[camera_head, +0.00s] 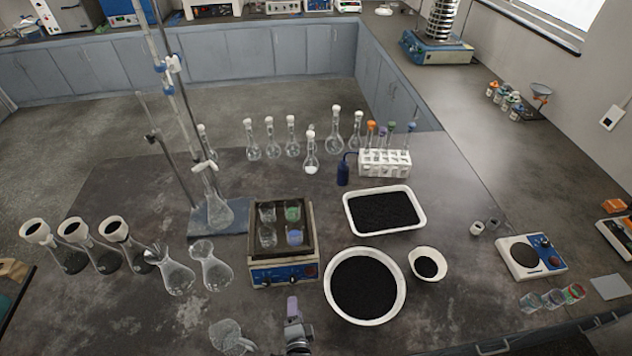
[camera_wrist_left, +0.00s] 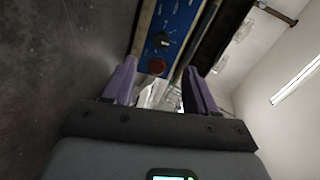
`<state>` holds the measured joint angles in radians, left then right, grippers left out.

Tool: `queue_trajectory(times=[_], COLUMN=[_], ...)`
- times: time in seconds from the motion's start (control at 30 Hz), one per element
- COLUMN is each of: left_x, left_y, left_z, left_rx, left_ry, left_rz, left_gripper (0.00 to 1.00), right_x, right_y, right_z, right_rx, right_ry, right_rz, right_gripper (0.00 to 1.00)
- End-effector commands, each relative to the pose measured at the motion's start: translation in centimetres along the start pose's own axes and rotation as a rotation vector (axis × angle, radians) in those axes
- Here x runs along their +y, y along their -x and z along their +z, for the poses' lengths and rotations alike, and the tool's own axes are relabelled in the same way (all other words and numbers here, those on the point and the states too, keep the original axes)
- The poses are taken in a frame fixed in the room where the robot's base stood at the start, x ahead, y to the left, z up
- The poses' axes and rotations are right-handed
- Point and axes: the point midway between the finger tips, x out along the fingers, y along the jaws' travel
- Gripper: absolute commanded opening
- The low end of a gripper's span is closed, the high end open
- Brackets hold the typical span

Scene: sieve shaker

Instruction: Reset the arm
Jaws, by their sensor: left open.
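My left gripper (camera_head: 293,307) is at the bottom middle of the head view, just in front of the heating bath (camera_head: 285,272) with the blue front panel. It is open. In the left wrist view its two purple fingers (camera_wrist_left: 159,82) stand apart, with the bath's blue panel (camera_wrist_left: 172,30) beyond them. Something pale and glassy shows between the fingers, but I cannot tell what it is. The sieve shaker (camera_head: 437,50), a blue base with a stack of metal sieves, stands on the back right bench. My right gripper is not in view.
Near the gripper are a clear glass vessel (camera_head: 230,338) and a large white bowl of black grains (camera_head: 400,296). Flasks (camera_head: 174,277) and a burette stand (camera_head: 218,243) are to the left. A tray of black grains (camera_head: 419,222) lies behind the bowl. The table's front left is mostly bare.

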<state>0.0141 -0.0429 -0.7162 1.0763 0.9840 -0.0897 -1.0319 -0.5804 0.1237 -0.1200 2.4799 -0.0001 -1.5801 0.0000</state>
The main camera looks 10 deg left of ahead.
Motion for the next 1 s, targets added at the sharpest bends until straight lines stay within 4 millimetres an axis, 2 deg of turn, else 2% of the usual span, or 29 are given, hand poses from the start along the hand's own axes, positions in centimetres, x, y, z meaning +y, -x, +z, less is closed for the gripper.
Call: queue_trajectory(times=[0.17, 0.27, 0.33, 0.47, 0.57, 0.67, 0.8, 1.0], left_x=[1.5, 2.4, 1.8, -0.4, -2.8, -6.2, -12.7, -21.8], left_y=[2.0, 3.8, 5.5, 7.7, 9.1, 10.7, 13.4, 18.7], left_z=[1.6, 4.2, 6.1, 8.4, 9.6, 10.3, 10.5, 10.3], left_rx=[-0.016, -0.051, -0.078, -0.102, -0.117, -0.124, -0.127, -0.174], left_ry=[-0.02, -0.03, -0.002, 0.107, 0.24, 0.397, 0.598, 0.766], left_rz=[0.041, 0.077, 0.098, 0.175, 0.268, 0.372, 0.52, 0.697], left_gripper=[0.57, 0.57, 0.57, 0.57, 0.57, 0.57, 0.57, 0.57], right_x=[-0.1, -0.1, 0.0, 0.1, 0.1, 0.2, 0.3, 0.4], right_y=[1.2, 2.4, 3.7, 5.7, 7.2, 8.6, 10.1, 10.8], right_z=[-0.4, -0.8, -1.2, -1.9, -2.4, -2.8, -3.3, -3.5], right_rx=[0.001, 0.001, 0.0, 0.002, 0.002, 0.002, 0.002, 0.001], right_ry=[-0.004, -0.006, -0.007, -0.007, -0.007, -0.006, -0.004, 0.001], right_rz=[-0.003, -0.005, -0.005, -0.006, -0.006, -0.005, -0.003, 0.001], right_gripper=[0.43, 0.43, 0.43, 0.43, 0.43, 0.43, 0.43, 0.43])
